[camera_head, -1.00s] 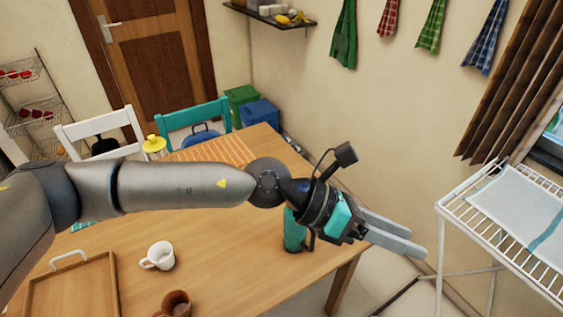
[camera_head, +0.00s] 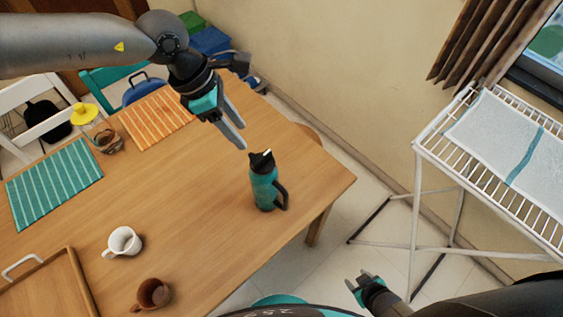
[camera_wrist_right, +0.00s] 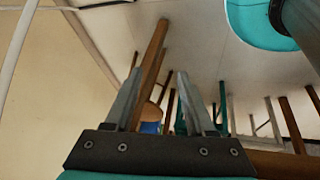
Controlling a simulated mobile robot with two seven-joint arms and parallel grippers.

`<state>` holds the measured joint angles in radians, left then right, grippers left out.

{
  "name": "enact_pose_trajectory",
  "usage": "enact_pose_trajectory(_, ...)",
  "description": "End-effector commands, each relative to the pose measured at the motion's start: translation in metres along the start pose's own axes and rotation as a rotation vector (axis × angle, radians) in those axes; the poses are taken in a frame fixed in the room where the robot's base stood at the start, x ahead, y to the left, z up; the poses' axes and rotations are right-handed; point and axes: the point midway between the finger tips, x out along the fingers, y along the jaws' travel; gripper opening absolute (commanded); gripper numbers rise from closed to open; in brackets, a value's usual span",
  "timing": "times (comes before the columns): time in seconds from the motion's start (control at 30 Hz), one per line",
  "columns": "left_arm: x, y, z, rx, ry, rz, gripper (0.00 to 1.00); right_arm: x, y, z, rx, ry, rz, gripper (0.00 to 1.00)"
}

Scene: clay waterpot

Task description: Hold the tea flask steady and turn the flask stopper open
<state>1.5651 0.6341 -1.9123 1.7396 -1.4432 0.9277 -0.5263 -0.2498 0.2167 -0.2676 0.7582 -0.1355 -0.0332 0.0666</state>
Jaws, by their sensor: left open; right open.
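The teal tea flask (camera_head: 263,186) stands upright on the wooden table near its right corner. Its black stopper (camera_head: 261,160) is on top, and a dark handle sits on its right side. My left gripper (camera_head: 238,132) is open and empty, above the table and up-left of the flask, with its fingers pointing down toward the stopper; it looks apart from it. My right gripper (camera_head: 364,279) is open and empty, low at the bottom of the head view, off the table's edge. In the right wrist view its two fingers (camera_wrist_right: 155,95) are spread with nothing between them.
A white mug (camera_head: 122,241), a brown mug (camera_head: 152,293) and a wooden tray (camera_head: 45,285) are on the table's left part. Striped placemats (camera_head: 55,180) lie farther back. A white drying rack (camera_head: 428,140) stands at right. The table around the flask is clear.

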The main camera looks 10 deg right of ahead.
Motion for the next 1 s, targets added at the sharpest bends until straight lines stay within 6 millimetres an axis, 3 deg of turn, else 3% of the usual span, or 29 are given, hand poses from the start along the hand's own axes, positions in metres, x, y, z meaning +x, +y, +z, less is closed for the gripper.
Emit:
enact_pose_trajectory(0.03,0.000,0.000,0.000,0.000,-0.001,0.000,0.50,0.000,0.021,-0.026,-0.051,0.077,0.018,0.55)
enact_pose_trajectory(0.2,0.000,0.000,0.001,0.000,-0.002,-0.001,0.50,-0.014,0.067,-0.116,-0.238,0.344,0.042,0.55)
enact_pose_trajectory(0.33,0.000,0.000,0.001,0.000,-0.002,-0.001,0.50,-0.043,0.086,-0.186,-0.421,0.564,0.022,0.55)
enact_pose_trajectory(0.43,0.000,0.000,0.001,0.000,-0.002,-0.001,0.50,-0.076,0.086,-0.236,-0.600,0.739,-0.032,0.55)
enact_pose_trajectory(0.53,0.000,0.000,0.001,0.000,-0.002,-0.001,0.50,-0.116,0.064,-0.274,-0.842,0.917,-0.114,0.55)
enact_pose_trajectory(0.67,0.000,0.000,0.001,0.000,-0.002,-0.001,0.50,-0.159,0.002,-0.303,-1.249,1.161,-0.173,0.55)
enact_pose_trajectory(0.8,0.000,0.000,0.001,0.000,-0.002,-0.001,0.50,-0.191,-0.054,-0.312,-1.647,1.399,-0.135,0.55)
enact_pose_trajectory(1.0,0.000,0.000,0.001,0.000,-0.002,-0.001,0.50,-0.222,-0.108,-0.314,-2.147,1.721,0.022,0.55)
